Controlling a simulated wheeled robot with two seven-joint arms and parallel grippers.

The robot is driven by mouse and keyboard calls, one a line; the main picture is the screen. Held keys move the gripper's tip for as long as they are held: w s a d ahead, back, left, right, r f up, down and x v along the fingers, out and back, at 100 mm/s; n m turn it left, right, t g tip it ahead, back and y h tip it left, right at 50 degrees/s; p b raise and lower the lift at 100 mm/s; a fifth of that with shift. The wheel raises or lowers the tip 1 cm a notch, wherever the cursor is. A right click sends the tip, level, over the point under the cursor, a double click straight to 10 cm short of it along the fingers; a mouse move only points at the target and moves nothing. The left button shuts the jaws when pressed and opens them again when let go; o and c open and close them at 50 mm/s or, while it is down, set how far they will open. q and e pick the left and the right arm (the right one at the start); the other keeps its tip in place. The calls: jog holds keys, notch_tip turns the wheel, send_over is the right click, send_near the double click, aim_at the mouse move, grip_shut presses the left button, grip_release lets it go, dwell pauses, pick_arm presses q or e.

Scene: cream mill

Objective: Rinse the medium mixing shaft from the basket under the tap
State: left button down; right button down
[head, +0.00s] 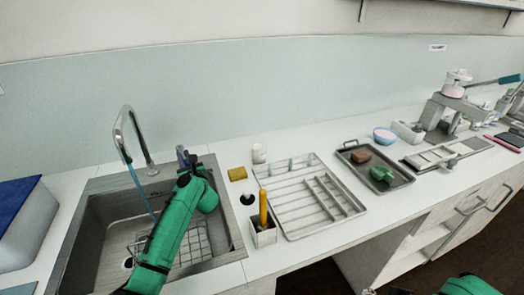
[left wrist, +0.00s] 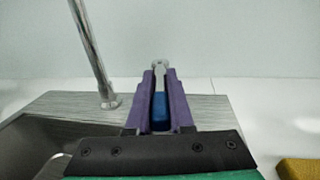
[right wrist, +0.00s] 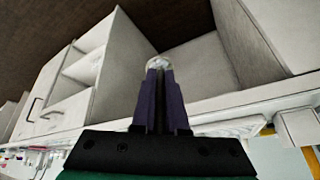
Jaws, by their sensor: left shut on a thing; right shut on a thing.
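The curved metal tap (head: 122,125) stands behind the sink (head: 85,215), and a thin blue stream of water (head: 140,190) falls from it into the basin. My left gripper (head: 183,158) is right of the tap, over the sink's back rim, clear of the stream. It is shut on a slim blue piece with a grey ringed end (left wrist: 158,65), which looks like the mixing shaft; its size cannot be told. A wire basket (head: 190,245) lies in the sink, partly hidden by my left arm. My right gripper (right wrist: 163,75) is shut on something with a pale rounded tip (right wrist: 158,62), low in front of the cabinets.
Right of the sink are a yellow sponge (head: 237,173), a holder (head: 264,237) with a yellow-handled tool, and a slotted rack tray (head: 285,222). A metal tray (head: 401,181) holds brown and green pieces. A blue-lidded bin (head: 25,240) stands at the far left.

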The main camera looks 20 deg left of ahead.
pick_arm(q)
jog(key=shift+f, duration=0.2)
jog(key=c, duration=0.8)
grip_release()
jog(key=shift+r, duration=0.1)
jog(key=b+v, duration=0.2)
jog(key=v, duration=1)
pick_arm(e)
notch_tip(320, 180, down, 2)
jog(key=shift+f, duration=0.2)
